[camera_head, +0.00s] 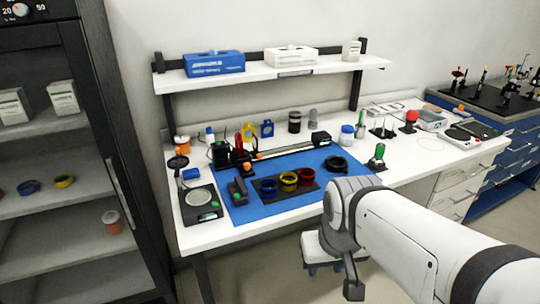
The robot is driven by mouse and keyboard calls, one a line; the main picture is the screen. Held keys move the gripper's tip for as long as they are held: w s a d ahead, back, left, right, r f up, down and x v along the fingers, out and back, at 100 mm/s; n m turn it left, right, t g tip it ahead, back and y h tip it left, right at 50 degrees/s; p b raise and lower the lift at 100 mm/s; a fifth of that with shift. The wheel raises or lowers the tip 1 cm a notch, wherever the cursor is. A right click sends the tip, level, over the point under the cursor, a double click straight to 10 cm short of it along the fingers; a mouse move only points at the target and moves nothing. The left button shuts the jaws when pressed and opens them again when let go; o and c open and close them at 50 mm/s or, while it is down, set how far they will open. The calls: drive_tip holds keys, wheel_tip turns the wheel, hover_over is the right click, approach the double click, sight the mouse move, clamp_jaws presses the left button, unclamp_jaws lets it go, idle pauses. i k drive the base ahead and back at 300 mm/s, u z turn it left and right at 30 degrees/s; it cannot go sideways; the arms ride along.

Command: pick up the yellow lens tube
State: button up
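A yellow lens tube (289,179), short and ring-like, sits in a dark tray (263,194) on the blue mat. A blue tube (268,186) is to its left and a red tube (306,175) to its right in the same tray. My arm reaches in from the lower right. What looks like my gripper (353,291) hangs low in front of the bench, to the right of and below the tray in the picture. It is apart from the yellow tube. Its fingers are too small and dark to read.
The blue mat (240,210) lies on a white bench. A scale (200,205) stands left of it, and a rail (285,151) runs behind the tray. A dark ring (336,164) and a green-topped item (377,155) are on the right. A stool (322,246) stands below.

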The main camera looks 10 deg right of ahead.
sight(288, 184)
drive_tip(key=i, duration=0.9)
drive_tip(key=z, duration=0.05)
